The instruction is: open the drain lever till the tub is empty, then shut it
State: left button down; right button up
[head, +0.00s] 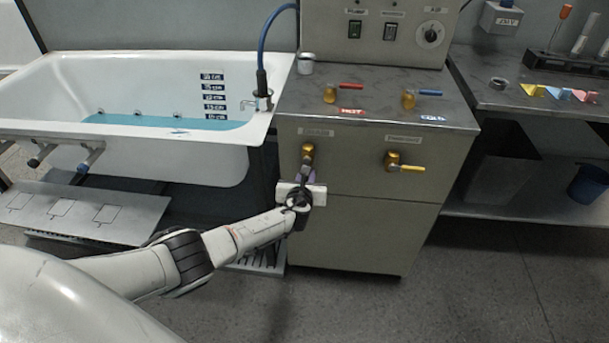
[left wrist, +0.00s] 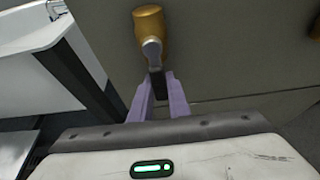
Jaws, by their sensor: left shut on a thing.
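The white tub (head: 215,158) stands at the left with a layer of blue water (head: 165,121), its surface near the lower depth labels. In the left wrist view the brass valve body (left wrist: 150,22) has a dark handle (left wrist: 157,84) pointing down toward my gripper. My left gripper (head: 306,177) is shut on this handle, its purple fingers (left wrist: 164,82) on either side. The gripper hides part of the handle in the head view. My right gripper is out of view.
A second brass valve with a yellow handle (head: 408,168) points right on the same front. Red (head: 350,86) and blue (head: 430,93) tap handles sit on the cabinet top. A blue hose (head: 262,50) hangs at the tub's rim. Grey floor (head: 480,280) lies clear at right.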

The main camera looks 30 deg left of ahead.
pick_arm(q)
jog(key=shift+a, duration=0.15)
dwell(0.3)
jog(key=c, duration=1.7)
grip_release()
jog(key=shift+p+v, duration=1.9)
jog(key=shift+v, duration=3.3)
jog(key=shift+f, duration=0.1)
